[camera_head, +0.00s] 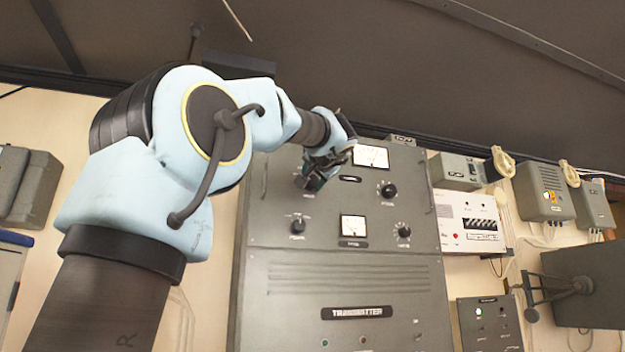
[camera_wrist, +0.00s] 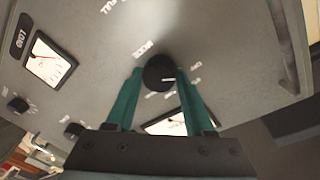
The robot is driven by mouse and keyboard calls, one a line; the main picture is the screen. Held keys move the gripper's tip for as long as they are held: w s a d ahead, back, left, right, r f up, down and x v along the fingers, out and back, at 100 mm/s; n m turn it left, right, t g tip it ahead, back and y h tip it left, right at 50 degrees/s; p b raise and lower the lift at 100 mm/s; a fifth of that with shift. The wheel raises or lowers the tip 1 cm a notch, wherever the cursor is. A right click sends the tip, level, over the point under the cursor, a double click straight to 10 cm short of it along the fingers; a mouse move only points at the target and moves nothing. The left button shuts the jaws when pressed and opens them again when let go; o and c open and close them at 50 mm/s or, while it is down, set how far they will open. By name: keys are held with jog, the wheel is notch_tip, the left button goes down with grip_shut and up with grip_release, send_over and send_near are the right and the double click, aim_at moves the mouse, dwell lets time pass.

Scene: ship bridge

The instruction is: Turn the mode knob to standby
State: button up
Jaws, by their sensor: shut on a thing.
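The mode knob (camera_wrist: 160,73) is a round black knob on the grey transmitter panel. In the wrist view a white pointer mark on it points to the right, and small white lettering surrounds it, too blurred to read fully. My gripper (camera_wrist: 160,80) has its two green fingers on either side of the knob, shut on it. In the head view my gripper (camera_head: 317,174) is at the upper left of the transmitter cabinet (camera_head: 350,285) and hides most of the knob.
Other black knobs sit close by: one at the upper right (camera_head: 388,190), one at the lower left (camera_head: 297,225) and one at the lower right (camera_head: 403,231). Two white-faced meters (camera_head: 370,156) (camera_head: 354,226) are on the panel. Grey boxes (camera_head: 544,190) hang to the right.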

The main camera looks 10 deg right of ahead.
grip_shut()
jog(key=m+p, duration=0.1)
jog(key=m, duration=0.2)
jog(key=shift+r+m+p, duration=0.15)
jog(key=shift+m+p, duration=0.15)
jog(key=shift+p, duration=0.05)
jog(key=shift+d+m+g+p, duration=0.1)
jog(key=shift+m+g+p, duration=0.3)
jog(key=shift+m+p, duration=0.95)
jog(key=shift+m+b, duration=0.4)
jog(key=shift+m, duration=0.35)
jog(key=o, duration=0.7)
grip_release()
